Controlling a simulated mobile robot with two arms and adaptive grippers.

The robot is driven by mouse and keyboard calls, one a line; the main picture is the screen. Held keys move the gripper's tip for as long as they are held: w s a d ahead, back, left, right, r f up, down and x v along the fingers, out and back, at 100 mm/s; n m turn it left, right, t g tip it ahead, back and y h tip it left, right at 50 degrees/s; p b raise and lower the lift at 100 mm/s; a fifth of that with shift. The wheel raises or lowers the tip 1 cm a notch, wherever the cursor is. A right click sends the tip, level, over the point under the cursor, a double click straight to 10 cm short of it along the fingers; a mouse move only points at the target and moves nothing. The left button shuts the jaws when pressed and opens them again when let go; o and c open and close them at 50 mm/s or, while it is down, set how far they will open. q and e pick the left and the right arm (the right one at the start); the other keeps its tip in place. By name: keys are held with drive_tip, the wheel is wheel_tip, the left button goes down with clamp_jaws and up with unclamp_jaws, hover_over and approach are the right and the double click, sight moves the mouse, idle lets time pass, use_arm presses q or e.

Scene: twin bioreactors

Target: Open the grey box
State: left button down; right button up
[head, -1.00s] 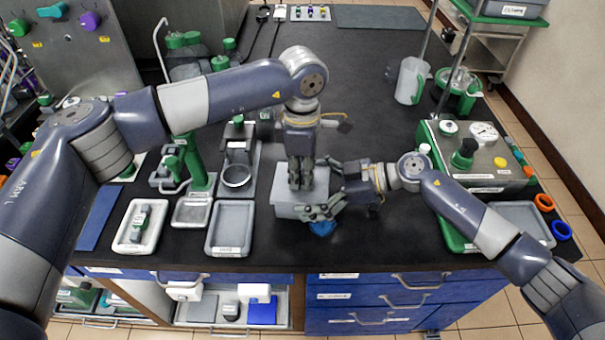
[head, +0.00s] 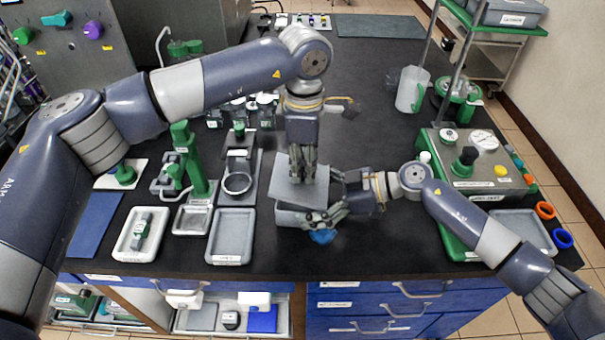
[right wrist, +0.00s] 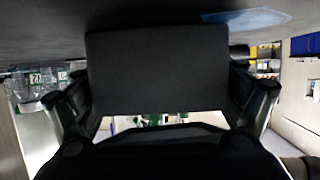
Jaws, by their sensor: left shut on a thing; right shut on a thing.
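The grey box stands near the front edge of the black bench. Its lid (head: 284,188) is raised and tilted over the box body (head: 289,216), with a dark gap between them at the front. My left gripper (head: 302,180) points down and is shut on the lid from above; its fingers hide what they grip. My right gripper (head: 318,220) comes from the right and is shut on the box body at its front right. In the right wrist view the box (right wrist: 157,70) is a dark panel between the two fingers.
A blue item (head: 322,236) lies in front of the box, partly under my right gripper. An empty grey tray (head: 247,237) and a tray with a small bottle (head: 122,247) are to the left. A device with gauges (head: 480,165) stands right.

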drive_tip(key=shift+s+d+f, duration=0.15)
drive_tip(key=shift+s+f, duration=0.1)
drive_tip(key=shift+f, duration=0.3)
drive_tip(key=shift+c, duration=0.7)
drive_tip(key=o, duration=1.3)
drive_tip(key=shift+o, duration=0.7)
drive_tip(key=shift+w, duration=0.2)
drive_tip(key=shift+r, duration=0.15)
drive_tip(key=shift+r, duration=0.1)
